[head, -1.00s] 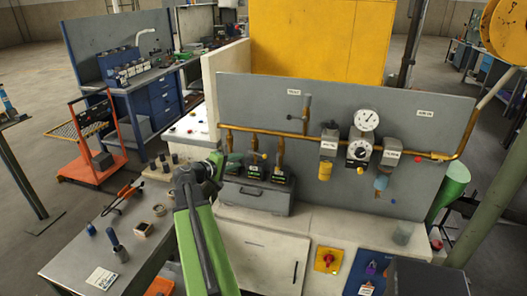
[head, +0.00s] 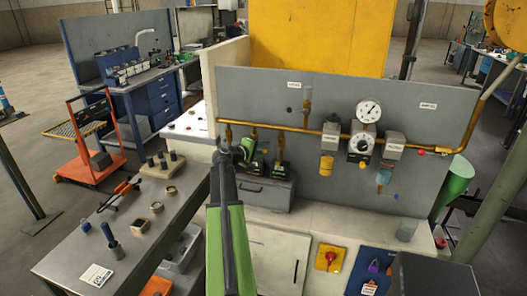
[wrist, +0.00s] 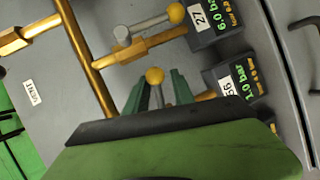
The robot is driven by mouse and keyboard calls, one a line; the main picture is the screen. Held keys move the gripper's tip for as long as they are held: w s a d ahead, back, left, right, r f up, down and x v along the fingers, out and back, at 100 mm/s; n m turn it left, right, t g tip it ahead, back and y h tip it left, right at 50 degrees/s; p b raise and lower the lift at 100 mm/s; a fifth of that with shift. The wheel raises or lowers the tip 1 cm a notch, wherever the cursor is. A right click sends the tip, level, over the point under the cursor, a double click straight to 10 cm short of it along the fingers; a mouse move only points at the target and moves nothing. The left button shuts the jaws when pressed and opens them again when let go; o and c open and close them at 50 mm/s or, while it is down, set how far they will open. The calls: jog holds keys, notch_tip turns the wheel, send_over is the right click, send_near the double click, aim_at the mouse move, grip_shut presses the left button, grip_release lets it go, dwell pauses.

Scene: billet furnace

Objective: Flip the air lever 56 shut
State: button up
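In the wrist view, lever 56 has a yellow ball end (wrist: 155,75) and a short grey stem. Its stem stands between the two green fingers of my gripper (wrist: 158,88), with visible gaps on both sides. The gripper is open around it; the stem's lower end is hidden by the gripper body. The black readout box labelled 56 (wrist: 231,84) shows 1.0 bar. In the head view, my gripper (head: 240,150) is at the left end of the brass pipe, covering the lever there.
Lever 27 (wrist: 150,24) lies close beside, nearly along its brass branch, with a readout box (wrist: 212,22) showing 6.0 bar. A brass pipe (wrist: 88,60) crosses near the gripper. In the head view, a dial gauge (head: 368,111) and regulators stand further right on the grey panel (head: 250,90).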

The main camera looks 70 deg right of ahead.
grip_shut()
dwell(1.5)
